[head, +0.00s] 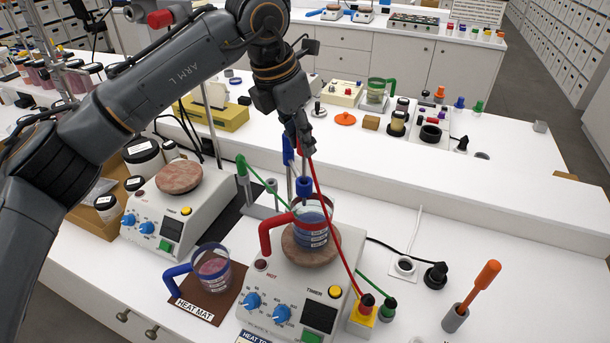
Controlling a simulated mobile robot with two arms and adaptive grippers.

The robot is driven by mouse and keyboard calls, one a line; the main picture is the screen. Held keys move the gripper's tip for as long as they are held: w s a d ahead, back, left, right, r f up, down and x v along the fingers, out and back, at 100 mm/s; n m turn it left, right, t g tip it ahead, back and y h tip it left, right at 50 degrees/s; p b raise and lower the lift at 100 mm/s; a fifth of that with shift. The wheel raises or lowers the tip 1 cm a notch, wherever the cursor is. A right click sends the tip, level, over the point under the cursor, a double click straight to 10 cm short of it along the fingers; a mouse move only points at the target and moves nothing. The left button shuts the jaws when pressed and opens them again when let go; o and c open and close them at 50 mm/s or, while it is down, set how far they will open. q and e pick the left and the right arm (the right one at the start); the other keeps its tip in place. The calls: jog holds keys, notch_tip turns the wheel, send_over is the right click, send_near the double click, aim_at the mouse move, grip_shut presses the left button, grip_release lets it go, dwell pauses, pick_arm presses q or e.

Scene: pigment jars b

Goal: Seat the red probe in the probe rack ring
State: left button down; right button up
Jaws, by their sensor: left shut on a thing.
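My left gripper (302,142) is shut above the right hot plate, its fingers pointing down. A red cable (331,215) runs from its fingers down to a yellow block (362,310) with a red plug. The red probe at the cable's upper end is mostly hidden by the fingers. Below them, a thin grey rod and a blue collar (305,187) stand over a red-handled beaker (313,232) of blue liquid. Grey upright holders (272,192) stand left of the beaker, near a green-topped probe (242,166). I cannot tell which part is the rack ring. My right gripper is out of view.
The beaker stands on the right hot plate (280,308). A blue-handled beaker (213,271) sits on the heat mat (202,304) to its left. A green cable crosses near the red one. An orange-handled tool (486,276) stands at right; bare counter lies around it.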

pick_arm(q)
jog(key=shift+r+p, duration=3.55)
jog(key=shift+r, duration=2.3)
jog(key=shift+f, duration=0.15)
